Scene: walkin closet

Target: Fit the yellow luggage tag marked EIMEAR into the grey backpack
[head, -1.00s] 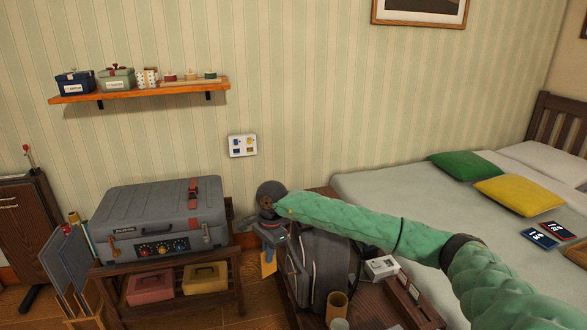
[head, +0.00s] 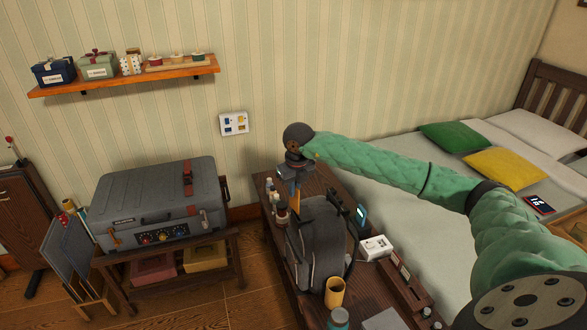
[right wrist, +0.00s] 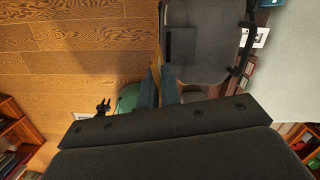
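The grey backpack (head: 328,250) stands upright on the dark wooden bench; it also shows in the right wrist view (right wrist: 208,45). My right gripper (head: 291,190) is above the backpack's left top edge. It is shut on the yellow luggage tag (head: 297,198), which shows only as a narrow orange-yellow strip below the fingers; its lettering cannot be read. In the right wrist view the two fingers (right wrist: 159,88) are close together beside the backpack, and the tag is mostly hidden there. I cannot tell whether the tag touches the backpack. My left gripper is not in view.
The bench (head: 262,205) also holds small bottles (head: 270,190), a yellow-brown cup (head: 335,291), a white box (head: 376,247) and a dark tray (head: 402,284). A grey suitcase (head: 155,205) lies on a rack at left. The bed (head: 400,185) is at right.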

